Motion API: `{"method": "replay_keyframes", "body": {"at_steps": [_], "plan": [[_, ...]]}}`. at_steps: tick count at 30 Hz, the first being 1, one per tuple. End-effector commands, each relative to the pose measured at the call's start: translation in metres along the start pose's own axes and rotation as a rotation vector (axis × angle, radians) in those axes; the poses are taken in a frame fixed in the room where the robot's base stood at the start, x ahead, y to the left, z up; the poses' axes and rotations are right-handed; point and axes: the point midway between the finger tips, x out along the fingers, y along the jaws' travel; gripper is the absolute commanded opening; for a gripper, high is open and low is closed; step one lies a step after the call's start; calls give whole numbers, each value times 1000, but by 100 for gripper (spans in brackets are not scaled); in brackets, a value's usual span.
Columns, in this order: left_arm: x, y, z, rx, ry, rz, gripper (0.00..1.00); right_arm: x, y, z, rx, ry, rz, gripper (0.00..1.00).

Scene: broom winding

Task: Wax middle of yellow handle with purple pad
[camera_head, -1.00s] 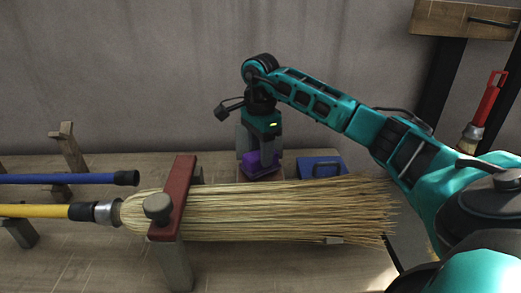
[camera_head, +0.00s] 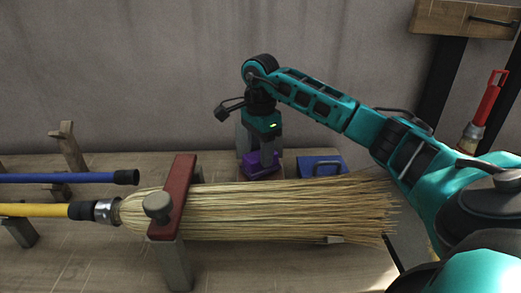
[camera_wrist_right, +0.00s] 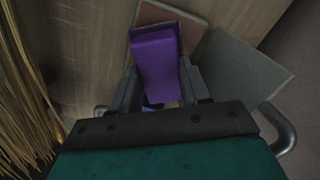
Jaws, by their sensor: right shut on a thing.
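The yellow handle (camera_head: 40,210) lies at the left in the head view, joined by a metal ferrule to the straw broom head; its left part runs out of the picture. The purple pad (camera_head: 262,160) is at the back of the bench, below my right gripper (camera_head: 261,155). In the right wrist view the purple pad (camera_wrist_right: 155,62) sits between the two fingers of my right gripper (camera_wrist_right: 158,88), which is shut on it. The pad is at or just above a brownish plate; contact is unclear. My left gripper is not in view.
The broom straw (camera_head: 290,208) lies in front of the pad, under a red clamp bar (camera_head: 178,190). A blue handle (camera_head: 70,178) lies behind the yellow one. A red-handled brush (camera_head: 488,105) hangs at right.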

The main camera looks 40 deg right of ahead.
Motion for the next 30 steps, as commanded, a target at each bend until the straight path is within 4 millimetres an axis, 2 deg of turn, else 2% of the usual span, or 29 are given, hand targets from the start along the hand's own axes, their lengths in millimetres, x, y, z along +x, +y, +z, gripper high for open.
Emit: {"method": "replay_keyframes", "body": {"at_steps": [30], "plan": [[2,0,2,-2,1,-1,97,8,0,0,1,1,1,22]]}}
